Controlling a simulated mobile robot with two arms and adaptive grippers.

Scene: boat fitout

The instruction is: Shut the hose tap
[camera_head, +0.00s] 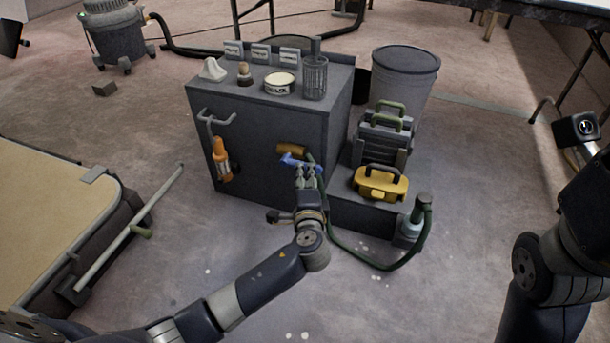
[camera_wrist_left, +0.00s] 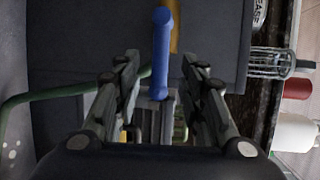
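The hose tap has a brass-yellow body (camera_head: 291,149) on the front of the grey cabinet and a blue lever handle (camera_head: 290,161). A green hose (camera_head: 372,265) runs from the tap across the floor to a bottle at the right. My left gripper (camera_head: 306,172) is at the tap, its fingers partly covering the handle's right end. In the left wrist view the blue handle (camera_wrist_left: 162,40) lies between the two spread fingers of the left gripper (camera_wrist_left: 160,66), with gaps on both sides. My right arm shows at the right edge; its gripper is out of view.
The cabinet (camera_head: 255,130) carries a jar, a tin (camera_head: 279,83) and a wire cage (camera_head: 315,77). An orange lamp (camera_head: 221,160) hangs on its front. A yellow toolbox (camera_head: 380,183) sits on a low step to the right. A bed-like panel (camera_head: 50,215) stands left. Floor before the cabinet is mostly clear.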

